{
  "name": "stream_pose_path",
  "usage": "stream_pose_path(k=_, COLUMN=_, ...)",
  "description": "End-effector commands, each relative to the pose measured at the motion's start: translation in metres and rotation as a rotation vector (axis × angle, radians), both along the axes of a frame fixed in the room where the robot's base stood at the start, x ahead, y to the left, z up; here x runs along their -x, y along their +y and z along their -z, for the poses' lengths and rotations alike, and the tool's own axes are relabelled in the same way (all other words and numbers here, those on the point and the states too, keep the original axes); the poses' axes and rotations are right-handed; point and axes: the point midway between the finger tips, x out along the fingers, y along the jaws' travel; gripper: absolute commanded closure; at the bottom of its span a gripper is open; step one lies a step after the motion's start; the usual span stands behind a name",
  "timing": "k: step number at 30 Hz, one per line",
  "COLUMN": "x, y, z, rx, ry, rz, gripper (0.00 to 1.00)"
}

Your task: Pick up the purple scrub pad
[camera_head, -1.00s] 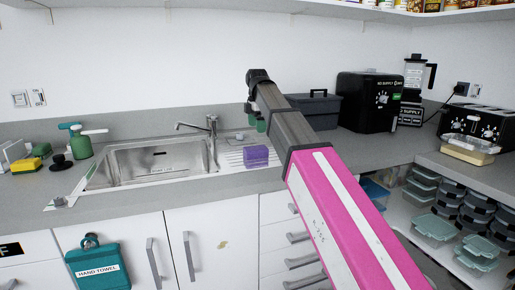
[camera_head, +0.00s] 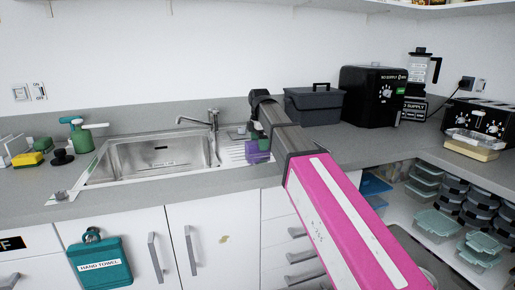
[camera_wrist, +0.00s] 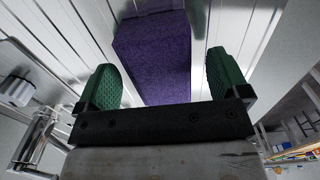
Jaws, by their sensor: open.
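The purple scrub pad (camera_head: 257,154) is a block on the ridged drainboard to the right of the sink. In the wrist view the purple scrub pad (camera_wrist: 153,58) lies between the two green fingertips, with gaps on both sides. My gripper (camera_wrist: 165,80) is open around it. In the head view my gripper (camera_head: 257,141) is at the pad and covers part of its top; how far down the fingers reach along its sides is hard to tell.
The steel sink (camera_head: 150,178) with its faucet (camera_head: 213,125) is just left of the pad. A dark grey toolbox (camera_head: 314,105) and a black appliance (camera_head: 372,96) stand behind to the right. A green spray bottle (camera_head: 80,137) and yellow sponge (camera_head: 28,159) stand at the far left.

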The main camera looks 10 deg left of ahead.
Motion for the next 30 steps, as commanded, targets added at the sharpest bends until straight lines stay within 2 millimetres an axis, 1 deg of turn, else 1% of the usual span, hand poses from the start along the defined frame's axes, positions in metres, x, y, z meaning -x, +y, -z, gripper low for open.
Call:
stream_pose_path(k=1, x=0.001, y=0.0, z=0.006, rx=0.0, ry=0.0, rz=0.0, gripper=0.06)
stream_pose_path(k=3, x=0.0, y=0.0, z=0.011, rx=0.0, ry=0.0, rz=0.0, gripper=0.06)
stream_pose_path(k=9, x=0.0, y=0.0, z=0.012, rx=0.0, ry=-0.001, rz=0.0, gripper=0.06)
stream_pose_path(k=10, x=0.0, y=0.0, z=0.012, rx=0.0, ry=-0.001, rz=0.0, gripper=0.1)
stream_pose_path(k=11, x=0.0, y=0.0, z=0.012, rx=0.0, ry=-0.001, rz=0.0, gripper=0.19)
stream_pose_path(k=12, x=0.0, y=0.0, z=0.011, rx=0.0, ry=-0.001, rz=0.0, gripper=0.32)
stream_pose_path(k=14, x=0.0, y=0.0, z=0.011, rx=0.0, ry=-0.001, rz=0.0, gripper=0.52)
stream_pose_path(k=15, x=0.0, y=0.0, z=0.011, rx=0.0, ry=-0.001, rz=0.0, gripper=0.6)
stream_pose_path(k=17, x=0.0, y=0.0, z=0.011, rx=0.0, ry=-0.001, rz=0.0, gripper=0.6)
stream_pose_path(k=18, x=0.0, y=0.0, z=0.011, rx=0.0, ry=-0.001, rz=0.0, gripper=0.63)
stream_pose_path(k=25, x=0.0, y=0.0, z=0.01, rx=0.0, ry=-0.001, rz=0.0, gripper=0.63)
stream_pose_path(k=30, x=-0.001, y=0.0, z=0.001, rx=-0.001, ry=-0.002, rz=0.0, gripper=0.63)
